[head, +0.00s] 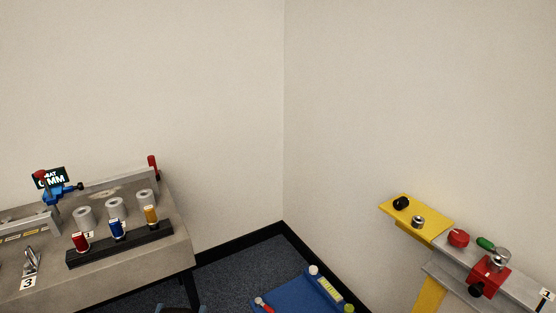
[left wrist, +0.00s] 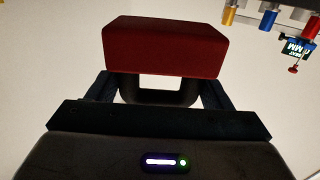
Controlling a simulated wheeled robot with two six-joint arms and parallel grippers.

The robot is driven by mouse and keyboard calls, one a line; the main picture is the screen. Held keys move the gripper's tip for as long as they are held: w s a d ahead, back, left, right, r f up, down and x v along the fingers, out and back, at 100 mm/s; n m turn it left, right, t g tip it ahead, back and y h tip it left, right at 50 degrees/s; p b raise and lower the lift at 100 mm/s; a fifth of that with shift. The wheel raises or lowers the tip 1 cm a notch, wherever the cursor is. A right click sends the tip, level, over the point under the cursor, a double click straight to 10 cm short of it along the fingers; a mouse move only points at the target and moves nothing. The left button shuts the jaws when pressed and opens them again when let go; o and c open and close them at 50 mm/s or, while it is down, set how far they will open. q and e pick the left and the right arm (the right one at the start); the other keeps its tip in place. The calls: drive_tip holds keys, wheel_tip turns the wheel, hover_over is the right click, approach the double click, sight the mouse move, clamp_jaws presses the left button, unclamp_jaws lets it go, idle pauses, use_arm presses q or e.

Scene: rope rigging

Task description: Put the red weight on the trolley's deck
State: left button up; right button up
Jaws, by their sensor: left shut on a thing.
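The red weight (left wrist: 165,46) is a red block with a dark loop handle (left wrist: 160,96), large in the left wrist view. My left gripper (left wrist: 158,88) is shut on that handle, and the red block shows beyond the fingers. A blue flat surface (head: 293,296) at the bottom of the head view may be the trolley's deck; its lower part is cut off by the frame. A white-topped post, a green-topped piece and a small red piece show on it. My right gripper is not in view.
A grey bench (head: 135,284) at left carries a dark rack (head: 120,245) of coloured bobbins, grey cylinders and a blue clamp (head: 58,194). At right, a yellow plate (head: 432,227) and a grey ledge (head: 520,287) hold knobs and a red box (head: 489,277). Dark carpet lies between.

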use_arm(q)
drive_tip(key=shift+r, duration=0.15)
drive_tip(key=shift+w+d+r+m+h, duration=0.25)
drive_tip(key=shift+w+d+m+h, duration=0.3)
drive_tip(key=shift+d+h, duration=0.3)
drive_tip(key=w+d+r+m+g+h, duration=0.35)
drive_tip(key=d+m+g+h, duration=0.2)
drive_tip(key=d+h, duration=0.2)
drive_tip(key=w+d+r+m+g+h, duration=0.2)
drive_tip(key=w+d+m+g+h, duration=0.25)
drive_tip(key=d+m+h, duration=0.35)
drive_tip(key=s+a+f+n+t+y, duration=0.3)
drive_tip(key=a+f+n+t+y, duration=0.6)
drive_tip(key=a+n+y, duration=0.15)
drive_tip(key=s+a+n+y, duration=0.1)
drive_tip(key=a+y, duration=0.1)
drive_tip(key=s+a+r+n+y, duration=0.1)
drive_tip(key=s+a, duration=0.1)
drive_tip(key=s+a+r+n+t+y, duration=0.1)
drive_tip(key=s+y, duration=0.1)
drive_tip(key=shift+a+n+y, duration=0.25)
drive_tip(key=shift+a+y, duration=0.1)
drive_tip(key=shift+a, duration=0.05)
drive_tip(key=shift+s+a+r+n+y, duration=0.3)
drive_tip(key=shift+s+a+r+y, duration=0.2)
drive_tip(key=shift+s, duration=0.05)
